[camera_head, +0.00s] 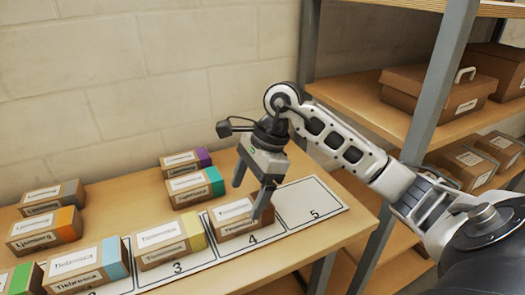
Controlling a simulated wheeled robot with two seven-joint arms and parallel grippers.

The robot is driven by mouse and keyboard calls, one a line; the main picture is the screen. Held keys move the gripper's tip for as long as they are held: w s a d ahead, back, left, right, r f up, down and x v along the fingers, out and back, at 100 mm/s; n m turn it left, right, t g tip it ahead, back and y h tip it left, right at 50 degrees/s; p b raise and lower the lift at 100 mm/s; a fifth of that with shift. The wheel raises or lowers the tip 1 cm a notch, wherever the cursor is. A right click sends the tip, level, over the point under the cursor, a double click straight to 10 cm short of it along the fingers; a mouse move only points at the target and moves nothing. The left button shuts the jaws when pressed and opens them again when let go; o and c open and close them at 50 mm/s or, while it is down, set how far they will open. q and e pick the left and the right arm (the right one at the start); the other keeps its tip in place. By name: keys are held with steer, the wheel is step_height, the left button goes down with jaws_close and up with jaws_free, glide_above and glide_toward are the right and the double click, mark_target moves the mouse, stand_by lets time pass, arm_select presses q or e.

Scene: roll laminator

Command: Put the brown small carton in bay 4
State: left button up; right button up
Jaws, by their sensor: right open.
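The brown small carton (230,226) with white labels sits flat on bay 4 (273,236) of the white numbered mat, the "4" showing just in front of it. My right gripper (251,195) is open and points down over this carton. One finger is at the carton's far side and the other overlaps its right end in the picture. I cannot tell whether the fingers touch it. My left gripper is not in view.
Bay 5 (312,208) is empty, to the right. A carton with a yellow end (165,252) stands on bay 3 and a blue-ended one (88,270) is further left. Purple-, teal-, orange-, grey- and green-ended cartons stand around. A shelf rack (440,80) with boxes rises at right.

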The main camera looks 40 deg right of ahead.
steer(key=v, duration=1.1)
steer(key=shift+d+r, duration=0.1)
steer(key=shift+r, duration=0.05)
